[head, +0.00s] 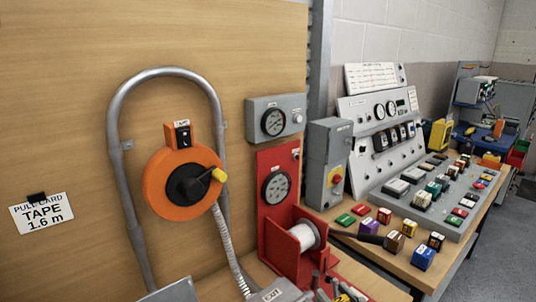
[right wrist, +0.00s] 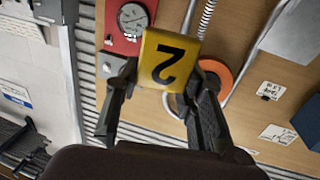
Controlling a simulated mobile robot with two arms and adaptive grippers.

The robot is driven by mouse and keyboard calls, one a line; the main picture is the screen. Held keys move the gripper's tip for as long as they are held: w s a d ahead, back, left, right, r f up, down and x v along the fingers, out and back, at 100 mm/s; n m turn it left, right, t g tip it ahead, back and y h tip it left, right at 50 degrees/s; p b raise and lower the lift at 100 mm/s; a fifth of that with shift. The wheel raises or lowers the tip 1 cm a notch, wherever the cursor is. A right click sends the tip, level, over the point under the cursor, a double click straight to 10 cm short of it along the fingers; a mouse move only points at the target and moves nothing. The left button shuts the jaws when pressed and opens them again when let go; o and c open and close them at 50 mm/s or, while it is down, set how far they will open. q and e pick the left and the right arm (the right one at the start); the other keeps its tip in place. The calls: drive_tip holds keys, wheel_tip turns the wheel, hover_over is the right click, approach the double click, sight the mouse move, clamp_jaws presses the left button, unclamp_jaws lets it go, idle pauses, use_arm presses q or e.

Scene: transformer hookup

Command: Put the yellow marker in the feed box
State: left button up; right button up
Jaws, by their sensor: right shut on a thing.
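The yellow marker (right wrist: 170,58) is a block with a black number 2, seen in the right wrist view. My right gripper (right wrist: 165,78) is shut on it, with a dark finger on each side. No label in view clearly reads feed box, so I cannot tell which box it is. In the head view, a grey box (head: 329,165) with a red and yellow switch stands at the back of the bench. A grey gauge box (head: 274,118) is on the wooden panel. My left gripper is not in view.
An orange reel (head: 182,183) hangs inside a bent grey pipe on the wooden panel. A red stand (head: 277,200) holds a gauge and a white spool (head: 305,236). Several coloured blocks and a sloped button console (head: 430,195) crowd the bench. Grey floor (head: 490,245) is clear at right.

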drive_tip(key=s+d+f+m+t+h, duration=0.1)
drive_tip(key=d+f+m+t+h, duration=0.1)
drive_tip(key=d+f+m+h, duration=0.45)
drive_tip(key=s+a+n+h, duration=0.1)
drive_tip(key=s, duration=0.7)
drive_tip(key=shift+a+f, duration=0.2)
